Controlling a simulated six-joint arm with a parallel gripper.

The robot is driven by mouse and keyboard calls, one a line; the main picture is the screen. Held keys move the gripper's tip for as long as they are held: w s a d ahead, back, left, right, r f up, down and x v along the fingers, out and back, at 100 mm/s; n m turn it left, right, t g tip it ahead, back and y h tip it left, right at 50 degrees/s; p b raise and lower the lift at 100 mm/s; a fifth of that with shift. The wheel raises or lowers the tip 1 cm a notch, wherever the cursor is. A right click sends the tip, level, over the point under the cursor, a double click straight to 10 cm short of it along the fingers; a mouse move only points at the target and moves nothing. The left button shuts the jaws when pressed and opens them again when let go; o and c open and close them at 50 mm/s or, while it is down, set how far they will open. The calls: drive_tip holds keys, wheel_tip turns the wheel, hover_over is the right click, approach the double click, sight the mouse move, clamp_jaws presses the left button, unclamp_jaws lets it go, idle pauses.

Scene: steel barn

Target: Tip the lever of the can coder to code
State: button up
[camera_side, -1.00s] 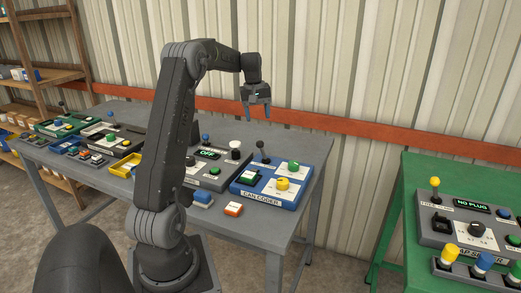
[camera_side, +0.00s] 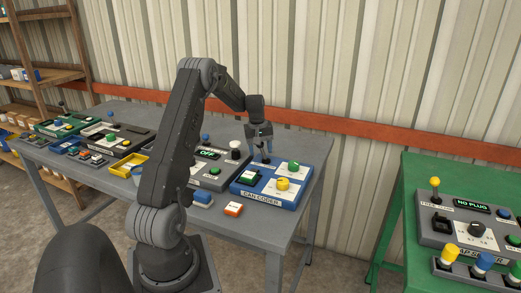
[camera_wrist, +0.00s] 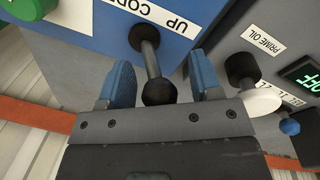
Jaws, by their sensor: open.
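The can coder (camera_side: 264,200) is a blue box with white panels on the grey table, labelled CAN CODER on its front. My gripper (camera_side: 259,152) is open, pointing down over the back left of the box. In the wrist view my gripper (camera_wrist: 163,85) has blue fingers on either side of the lever, with visible gaps to both.
Left of the coder is a grey box (camera_side: 207,172) with an OFF display, a PRIME OIL label and a black-and-white knob close to my finger. A green table (camera_side: 405,190) stands right.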

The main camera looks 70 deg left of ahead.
drive_tip(key=shift+f, duration=0.1)
drive_tip(key=shift+c, duration=0.4)
clamp_jaws()
